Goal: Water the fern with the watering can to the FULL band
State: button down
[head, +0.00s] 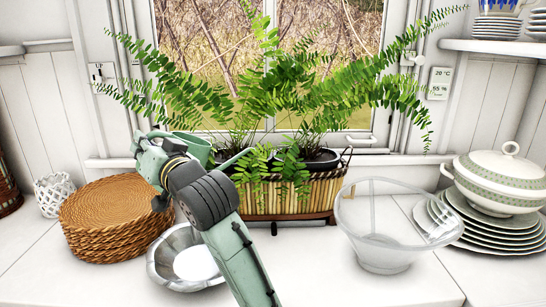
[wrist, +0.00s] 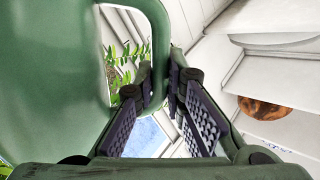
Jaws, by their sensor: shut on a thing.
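The fern (head: 285,85) spreads wide fronds from dark pots in a bamboo-sided planter (head: 310,195) in front of the window. The green watering can (head: 197,147) is at the planter's left end, partly hidden behind my arm, with its thin spout (head: 237,158) pointing right toward the fern's base. In the wrist view the can's body (wrist: 45,70) fills the left side. My gripper (wrist: 164,85) is shut on the can's handle (wrist: 160,35). I cannot make out a FULL band or water coming from the spout.
A stack of woven mats (head: 115,215) and a metal bowl (head: 165,262) stand below my arm at left. A clear bowl (head: 385,250), stacked plates (head: 490,235) and a lidded tureen (head: 500,185) stand at right. A small display (head: 439,83) hangs by the window.

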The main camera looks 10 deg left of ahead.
aim_at(153, 131)
jog(key=shift+w+d+r+m+p, duration=0.25)
jog(key=shift+r+p, duration=0.1)
jog(key=shift+r, duration=0.15)
jog(key=shift+w+d+r+m+p, duration=0.2)
jog(key=shift+w+r+p, duration=0.05)
jog(key=shift+r+p, duration=0.2)
jog(key=shift+w+d+r+m+p, duration=0.25)
jog(key=shift+r+p, duration=0.05)
jog(key=shift+r, duration=0.2)
dwell(3.3)
